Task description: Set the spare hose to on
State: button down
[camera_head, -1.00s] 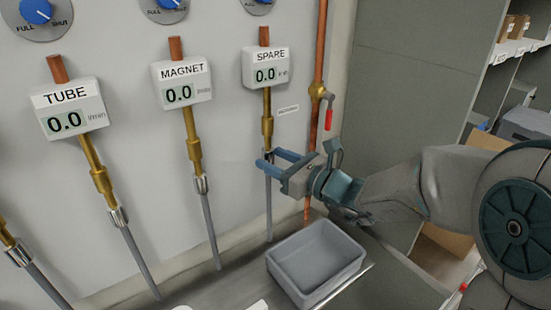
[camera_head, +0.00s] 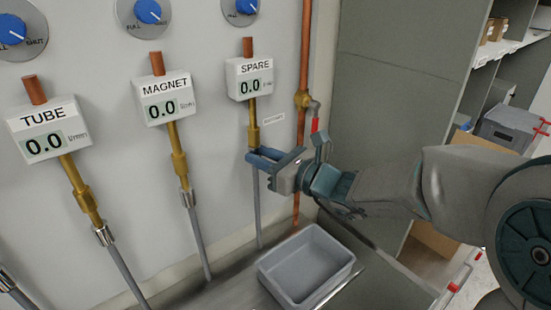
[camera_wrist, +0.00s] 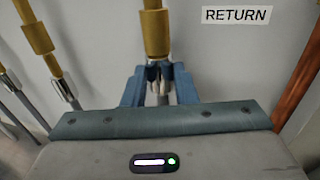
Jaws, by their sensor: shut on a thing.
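The SPARE meter (camera_head: 250,80) hangs on the wall and reads 0.0. Its blue knob (camera_head: 246,6) is at the top edge of the head view. Below the meter, a brass fitting (camera_head: 253,132) leads down to the grey spare hose (camera_head: 258,220). My gripper (camera_head: 262,158) is shut on the hose's upper end, just below the brass. In the wrist view, the blue fingers of my gripper (camera_wrist: 160,88) stand on both sides of the silver hose collar (camera_wrist: 153,76), under the brass fitting (camera_wrist: 156,30). The fingers partly hide the collar.
The MAGNET meter (camera_head: 166,98) and TUBE meter (camera_head: 48,135) are to the left, with their own hoses. A copper pipe (camera_head: 304,60) with a red-handled valve (camera_head: 314,125) runs close to the right. A grey bin (camera_head: 340,275) stands below. A RETURN label (camera_wrist: 237,15) is on the wall.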

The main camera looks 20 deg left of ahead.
jog(key=shift+r, duration=0.3)
jog(key=c, duration=1.2)
grip_release()
jog(key=shift+o, duration=0.2)
jog(key=shift+d+f, duration=0.1)
jog(key=shift+d, duration=0.05)
jog(key=b+v, duration=0.2)
jog(key=v, duration=1.1)
jog(key=shift+d, duration=0.25)
jog(key=shift+s, duration=0.15)
